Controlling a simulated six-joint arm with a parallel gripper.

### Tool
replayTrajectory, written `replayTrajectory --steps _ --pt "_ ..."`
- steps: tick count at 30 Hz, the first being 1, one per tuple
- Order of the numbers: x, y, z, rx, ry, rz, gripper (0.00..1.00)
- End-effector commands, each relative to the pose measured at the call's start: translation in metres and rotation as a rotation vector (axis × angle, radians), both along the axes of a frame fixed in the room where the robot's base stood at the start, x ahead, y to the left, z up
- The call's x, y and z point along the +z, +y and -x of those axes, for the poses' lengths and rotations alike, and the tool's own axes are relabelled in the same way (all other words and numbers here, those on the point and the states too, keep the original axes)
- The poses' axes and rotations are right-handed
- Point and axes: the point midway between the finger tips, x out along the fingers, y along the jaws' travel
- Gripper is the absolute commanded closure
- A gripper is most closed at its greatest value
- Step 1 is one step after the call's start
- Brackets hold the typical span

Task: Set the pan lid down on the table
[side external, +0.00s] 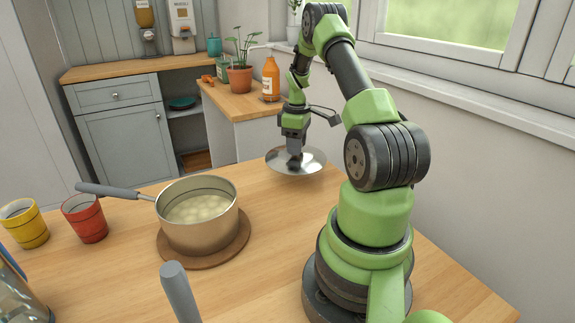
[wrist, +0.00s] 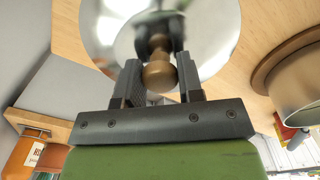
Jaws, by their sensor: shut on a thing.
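The pan lid (side external: 312,161) is a shiny steel disc with a wooden knob, at the far end of the wooden table (side external: 275,225) in the side view. My gripper (side external: 295,163) is above the lid and shut on its knob. In the wrist view the fingers of my gripper (wrist: 157,82) stand on either side of the round brown knob (wrist: 159,76), and the lid (wrist: 205,30) spreads out behind it. The lid looks about level. I cannot tell whether it touches the table or hangs just above it.
The open pan (side external: 205,235) of pale round food stands on a round brown mat (side external: 240,246), left of the lid. A red cup (side external: 85,218) and a yellow cup (side external: 24,224) stand at the left. Table around the lid is clear. An orange bottle (side external: 270,80) stands on the counter behind.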

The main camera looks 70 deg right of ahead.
Motion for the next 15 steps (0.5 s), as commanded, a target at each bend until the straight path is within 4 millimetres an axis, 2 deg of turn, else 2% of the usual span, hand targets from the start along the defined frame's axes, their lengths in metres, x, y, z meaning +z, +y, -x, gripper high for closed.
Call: replayTrajectory --steps 9,15 --pt "-0.041 0.001 0.000 0.000 0.002 -0.002 1.00" --pt "-0.050 0.000 0.000 0.000 -0.001 0.002 1.00"
